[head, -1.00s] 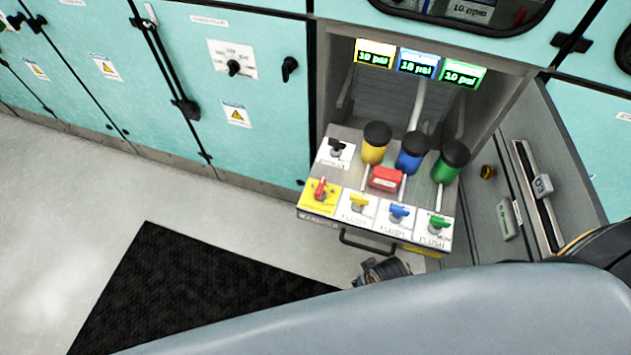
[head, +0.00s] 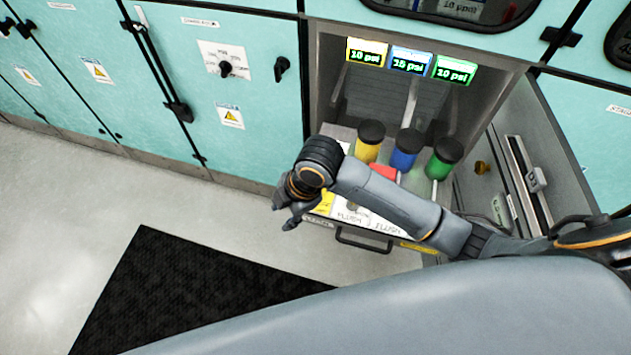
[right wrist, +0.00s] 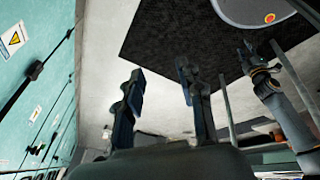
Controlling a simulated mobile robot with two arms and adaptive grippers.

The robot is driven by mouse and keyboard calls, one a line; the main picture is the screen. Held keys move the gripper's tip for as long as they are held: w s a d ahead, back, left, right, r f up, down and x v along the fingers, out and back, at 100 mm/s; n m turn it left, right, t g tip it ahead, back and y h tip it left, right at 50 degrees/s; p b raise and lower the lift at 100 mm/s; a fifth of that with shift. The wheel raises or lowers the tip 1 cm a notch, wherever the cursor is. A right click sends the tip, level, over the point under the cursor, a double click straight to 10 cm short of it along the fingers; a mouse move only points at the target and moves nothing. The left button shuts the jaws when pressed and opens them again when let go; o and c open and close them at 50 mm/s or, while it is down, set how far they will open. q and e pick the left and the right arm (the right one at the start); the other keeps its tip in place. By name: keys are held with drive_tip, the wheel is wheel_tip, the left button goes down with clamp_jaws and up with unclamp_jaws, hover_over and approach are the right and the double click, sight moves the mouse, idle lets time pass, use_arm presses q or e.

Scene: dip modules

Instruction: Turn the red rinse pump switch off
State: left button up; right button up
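The red switch is hidden in the head view behind my right gripper and forearm. Part of its yellow plate (head: 326,203) shows at the left front corner of the pump drawer (head: 365,242). My right gripper (head: 287,219) is at the drawer's front left corner, with its fingers pointing down and left. In the right wrist view my right gripper (right wrist: 160,72) has its two fingers apart with nothing between them. An arm that seems to be my left one (right wrist: 285,110) shows at the right of that view; its fingers are too unclear to read.
Yellow (head: 369,142), blue (head: 405,150) and green (head: 443,158) canisters with black caps stand behind my right forearm. A red block (head: 383,171) is partly covered. The drawer handle (head: 362,242) sticks out in front. A black mat (head: 190,290) lies on open floor.

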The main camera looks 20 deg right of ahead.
drive_tip(key=w+d+r+n+g+h, duration=0.1)
drive_tip(key=w+d+r+n+h, duration=0.25)
drive_tip(key=w+d+n, duration=0.65)
drive_tip(key=shift+m, duration=0.7)
drive_tip(key=f, duration=0.4)
drive_tip(key=f+p, duration=0.1)
drive_tip(key=f, duration=0.4)
drive_tip(key=w+f, duration=0.1)
drive_tip(key=f, duration=0.4)
drive_tip(key=shift+w+d+f+p, duration=0.1)
drive_tip(key=shift+d+f+p, duration=0.15)
drive_tip(key=shift+p, duration=0.05)
clamp_jaws()
